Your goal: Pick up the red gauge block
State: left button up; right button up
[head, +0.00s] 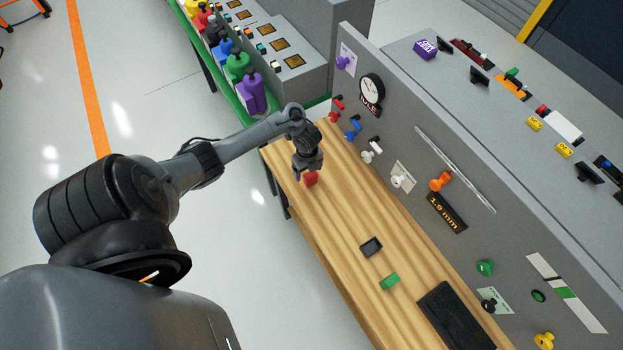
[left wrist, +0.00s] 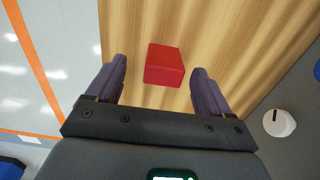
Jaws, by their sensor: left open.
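The red gauge block (head: 311,179) sits on the wooden bench top, near its left edge and toward its far end in the head view. In the left wrist view the red block (left wrist: 164,65) lies on the wood, ahead of and between the two finger tips. My left gripper (head: 309,168) is right above the block in the head view and partly hides it. In the left wrist view my left gripper (left wrist: 160,80) is open, with its purple-grey fingers apart on either side and nothing between them touching the block. My right gripper is not in view.
A grey panel (head: 400,133) with knobs and a dial rises along the bench's right side. A dark small tray (head: 371,246), a green block (head: 390,282) and a black mat (head: 452,318) lie nearer on the bench (head: 335,227). A white knob (left wrist: 279,123) shows in the left wrist view.

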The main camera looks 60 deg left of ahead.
aim_at(311, 175)
pick_arm(q)
jog(key=shift+w+d+f, duration=0.1)
jog(key=shift+f, duration=0.6)
jog(key=f, duration=0.1)
jog(key=f+b, duration=0.1)
jog(key=f, duration=0.1)
jog(key=shift+w+d+f, duration=0.15)
jog(key=shift+w+d, duration=0.05)
jog(key=shift+d, duration=0.2)
jog(key=shift+f, duration=0.65)
jog(key=c, duration=1.1)
jog(key=shift+o, duration=0.2)
jog(key=shift+r, duration=0.1)
